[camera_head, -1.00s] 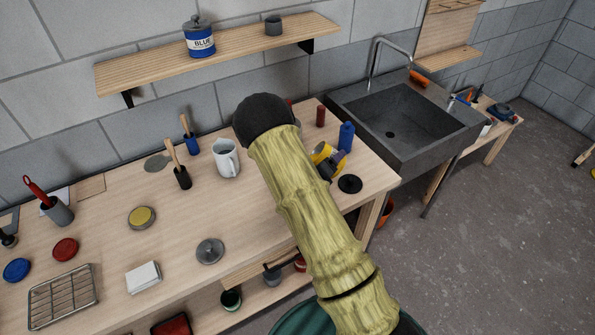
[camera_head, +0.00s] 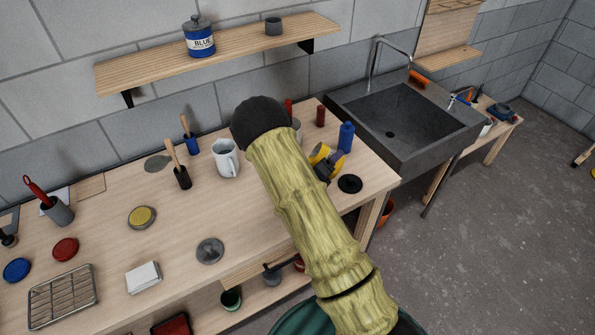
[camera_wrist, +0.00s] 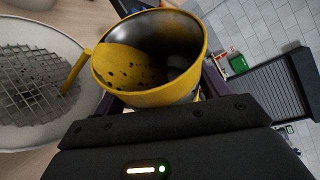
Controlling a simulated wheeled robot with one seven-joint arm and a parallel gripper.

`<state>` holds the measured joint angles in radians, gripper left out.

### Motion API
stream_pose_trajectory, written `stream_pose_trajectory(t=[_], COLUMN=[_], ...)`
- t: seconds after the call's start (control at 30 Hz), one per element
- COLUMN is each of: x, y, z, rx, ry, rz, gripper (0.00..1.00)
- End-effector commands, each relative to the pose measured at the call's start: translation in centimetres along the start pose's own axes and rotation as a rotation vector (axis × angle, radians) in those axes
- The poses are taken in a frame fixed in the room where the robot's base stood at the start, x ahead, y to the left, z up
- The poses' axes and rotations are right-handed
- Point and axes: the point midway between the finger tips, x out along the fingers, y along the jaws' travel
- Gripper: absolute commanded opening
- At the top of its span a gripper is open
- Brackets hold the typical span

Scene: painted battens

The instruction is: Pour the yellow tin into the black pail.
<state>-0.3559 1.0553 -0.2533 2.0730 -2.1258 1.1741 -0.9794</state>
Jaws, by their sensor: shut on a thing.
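The yellow tin (camera_wrist: 188,97) is held tilted in my gripper (camera_wrist: 160,100), its mouth showing in the wrist view. Yellow paint with dark specks lies along the lower left of its dark inside. A yellow strand runs from its lip down into a pale container (camera_wrist: 38,137) with a mesh inside, at the left. This container looks grey-white, not black; I cannot tell whether it is the pail. In the head view the tin (camera_head: 318,153) shows just right of my arm, with my gripper (camera_head: 329,165) on it. No black pail is clearly visible; my arm hides part of the bench.
A blue bottle (camera_head: 346,137) and a flat black disc (camera_head: 350,184) are close to the tin. A white mug (camera_head: 226,158) stands left of my arm. The sink (camera_head: 400,120) is beyond the bench's right end. The bench front has some clear room.

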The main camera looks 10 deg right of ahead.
Motion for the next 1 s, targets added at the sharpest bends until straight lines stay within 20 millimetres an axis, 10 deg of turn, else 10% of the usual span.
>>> stream_pose_trajectory(t=[1.0], x=[-0.08], y=[0.06], z=[0.19], rx=[-0.068], ry=[-0.002], rz=[-0.031], gripper=[0.36])
